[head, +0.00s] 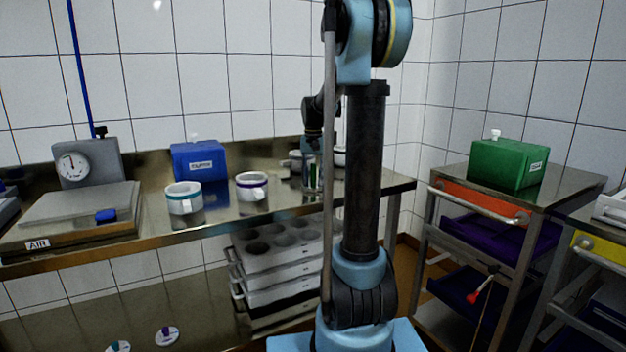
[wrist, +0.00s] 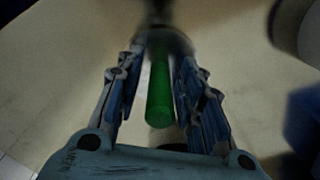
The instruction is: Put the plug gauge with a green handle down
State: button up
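The plug gauge with a green handle (wrist: 160,92) stands between the two fingers of my gripper (wrist: 162,62) in the wrist view. Its handle end faces the camera, and its far end is a dark blur. A gap shows on the left of the handle and a thinner one on the right, so the fingers look open around it. In the head view my gripper (head: 313,172) is low over the steel bench (head: 225,222), at its right part, with a little green between the fingers. Whether the gauge's lower end touches the bench is hard to see.
A white mould with a teal band (head: 184,204) and one with a purple band (head: 252,193) stand left of my gripper. Behind are a blue box (head: 198,162) and a gauge device (head: 88,164). A pale vessel is partly hidden behind my gripper. A green box (head: 510,163) stands on the right trolley.

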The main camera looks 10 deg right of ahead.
notch_tip(320, 180, up, 12)
jog(key=shift+r, duration=0.1)
jog(key=s+f+n+t, duration=0.1)
jog(key=s+f, duration=0.4)
jog(key=s, duration=0.5)
jog(key=s+f+n, duration=0.1)
jog(key=s+f, duration=0.4)
jog(key=s, duration=0.6)
jog(key=s+f+n+t, duration=0.1)
jog(key=s+f, duration=1.2)
jog(key=f, duration=0.2)
jog(key=shift+s+f+n, duration=0.25)
jog(key=shift+s+n, duration=0.15)
jog(key=shift+d, duration=0.1)
jog(key=shift+w+f, duration=0.2)
jog(key=shift+w, duration=0.25)
